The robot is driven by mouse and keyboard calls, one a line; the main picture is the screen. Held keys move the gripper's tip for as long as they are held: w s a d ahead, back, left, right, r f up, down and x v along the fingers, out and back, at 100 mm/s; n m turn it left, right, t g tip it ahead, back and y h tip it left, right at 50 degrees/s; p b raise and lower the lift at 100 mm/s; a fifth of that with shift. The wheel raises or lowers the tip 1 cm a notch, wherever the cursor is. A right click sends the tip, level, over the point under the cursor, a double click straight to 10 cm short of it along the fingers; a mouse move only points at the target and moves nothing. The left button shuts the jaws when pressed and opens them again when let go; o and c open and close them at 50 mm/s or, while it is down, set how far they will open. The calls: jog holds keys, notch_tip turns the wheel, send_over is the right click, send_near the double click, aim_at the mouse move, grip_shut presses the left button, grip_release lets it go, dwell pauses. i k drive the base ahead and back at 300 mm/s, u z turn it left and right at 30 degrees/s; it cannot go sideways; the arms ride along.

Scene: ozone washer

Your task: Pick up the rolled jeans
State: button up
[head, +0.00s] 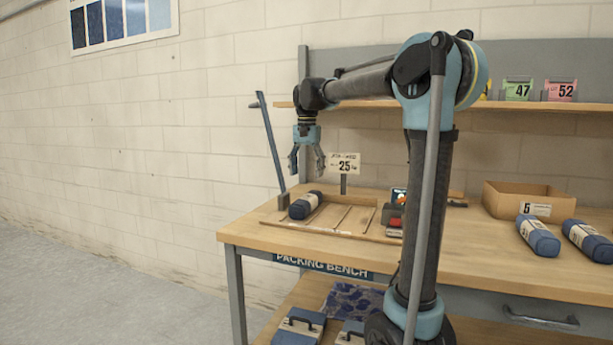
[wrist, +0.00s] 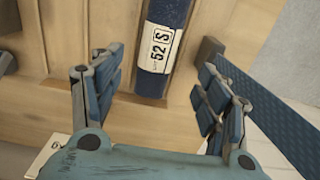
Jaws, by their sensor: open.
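A rolled pair of jeans (head: 306,205), dark blue with a pale label band, lies at the left end of a slatted wooden tray (head: 340,221) on the packing bench. My gripper (head: 307,170) hangs above it, pointing down, open and empty. The roll's far end is cut off by the top of the wrist view. Two more blue rolls, one (head: 538,236) and another (head: 588,241), lie at the bench's right.
A blue upright bar (head: 271,142) stands left of the tray, and a "25" sign (head: 344,166) stands behind it. A cardboard box (head: 527,200) and a shelf (head: 540,104) are at the right. Bare bench top (head: 480,245) lies right of my arm.

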aim_at(591, 241)
jog(key=k, duration=1)
